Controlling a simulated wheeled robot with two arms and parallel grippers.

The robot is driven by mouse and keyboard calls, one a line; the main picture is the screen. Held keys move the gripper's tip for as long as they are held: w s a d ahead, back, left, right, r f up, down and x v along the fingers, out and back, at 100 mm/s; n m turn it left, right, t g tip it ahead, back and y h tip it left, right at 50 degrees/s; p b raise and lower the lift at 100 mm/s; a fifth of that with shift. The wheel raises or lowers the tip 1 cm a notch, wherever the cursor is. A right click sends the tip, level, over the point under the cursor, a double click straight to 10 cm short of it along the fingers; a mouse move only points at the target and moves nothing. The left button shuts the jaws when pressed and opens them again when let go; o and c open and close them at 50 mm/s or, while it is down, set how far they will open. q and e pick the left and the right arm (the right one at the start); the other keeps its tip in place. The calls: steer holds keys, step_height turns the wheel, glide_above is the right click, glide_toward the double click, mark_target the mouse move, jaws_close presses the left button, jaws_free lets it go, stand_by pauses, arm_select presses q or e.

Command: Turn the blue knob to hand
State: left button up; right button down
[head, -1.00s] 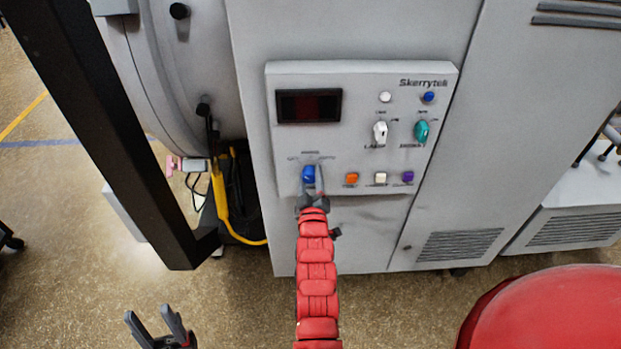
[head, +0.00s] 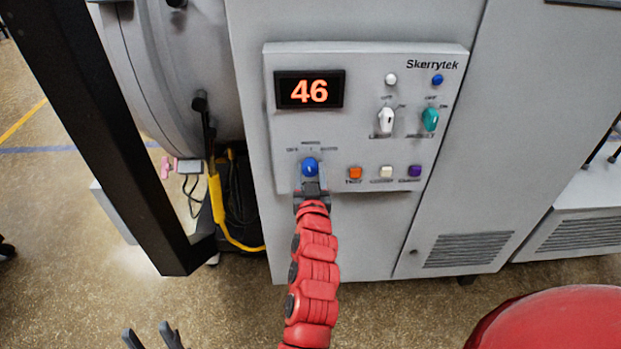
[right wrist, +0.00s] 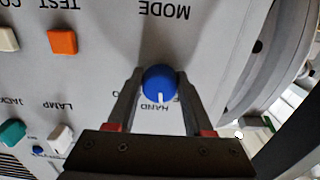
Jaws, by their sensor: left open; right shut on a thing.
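The blue knob (head: 309,166) is at the lower left of the grey control panel (head: 360,120). In the right wrist view the knob (right wrist: 159,80) sits between the fingers of my right gripper (right wrist: 160,92), which is shut on it. Its white pointer mark faces down in that view, toward the upside-down word HAND (right wrist: 156,106). In the head view my right gripper (head: 311,184) reaches up to the knob from below. My left gripper (head: 152,336) is open and empty at the bottom left, partly cut off by the frame edge.
The display (head: 309,89) reads 46. Right of the knob are orange (head: 355,172), cream (head: 386,171) and purple (head: 415,170) buttons. Above them are a white switch (head: 386,119) and a teal switch (head: 429,119). A black post (head: 110,130) stands at the left.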

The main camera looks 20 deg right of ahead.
steer(key=shift+m+b, duration=0.4)
steer(key=shift+m, duration=0.6)
steer(key=shift+c, duration=1.5)
jaws_free()
steer(key=p+v, duration=1.3)
steer(key=v, duration=0.4)
steer(key=shift+s, duration=0.25)
steer(key=shift+a+r, duration=0.1)
steer(key=shift+r, duration=0.05)
